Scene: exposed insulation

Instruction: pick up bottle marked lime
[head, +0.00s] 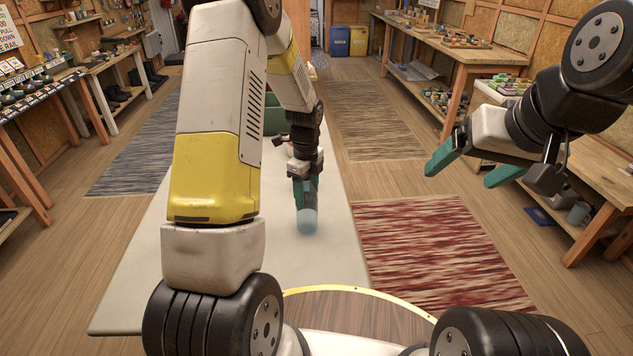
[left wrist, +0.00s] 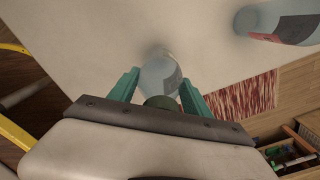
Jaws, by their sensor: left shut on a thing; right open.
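My left gripper (head: 305,190) is shut on a pale translucent bottle (head: 307,220) over the light table. In the left wrist view the bottle (left wrist: 160,76) sits between the two green fingers, with a dark cap-like part near the palm. Its marking cannot be read, so I cannot tell whether it says lime. Whether its base touches the table is unclear. A second pale bottle (left wrist: 258,22) with a reddish-grey label shows at the top right of the left wrist view. My right gripper (head: 461,176) is open and empty, raised at the right.
The pale table (head: 130,295) runs away from me, partly hidden by my left arm. A green container (head: 273,115) stands toward its far end. A red patterned rug (head: 435,250) lies on the floor to the right. Workbenches (head: 440,45) line the right side.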

